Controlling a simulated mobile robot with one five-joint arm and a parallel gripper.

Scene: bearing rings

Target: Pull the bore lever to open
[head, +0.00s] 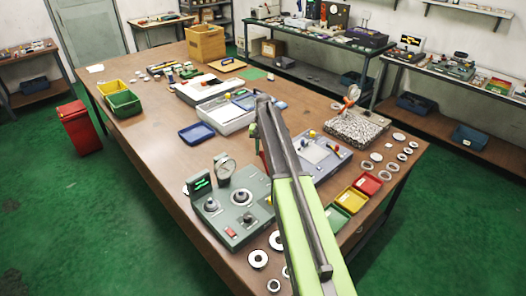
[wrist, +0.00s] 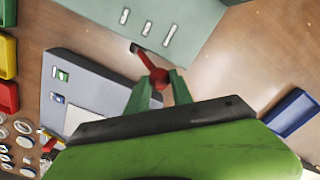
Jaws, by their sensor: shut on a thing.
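The bore lever (wrist: 147,62) is a short red lever with a round red knob, on the side of a pale grey-green instrument box (wrist: 190,18) in the wrist view. My gripper (wrist: 160,88) has its two green fingers shut on the red knob. In the head view, the grey-green box (head: 238,232) carries a dial gauge (head: 225,168) and a lit green display (head: 200,184). There my gripper (head: 254,133) is mostly behind my arm, with a bit of the red lever (head: 264,162) beside it.
A blue-grey panel device (head: 325,155) stands right of my arm. Green, yellow and red trays (head: 352,200) and loose metal rings (head: 377,157) lie on the right. A blue tray (head: 204,134) lies behind the box. Bare tabletop (head: 150,150) shows at left.

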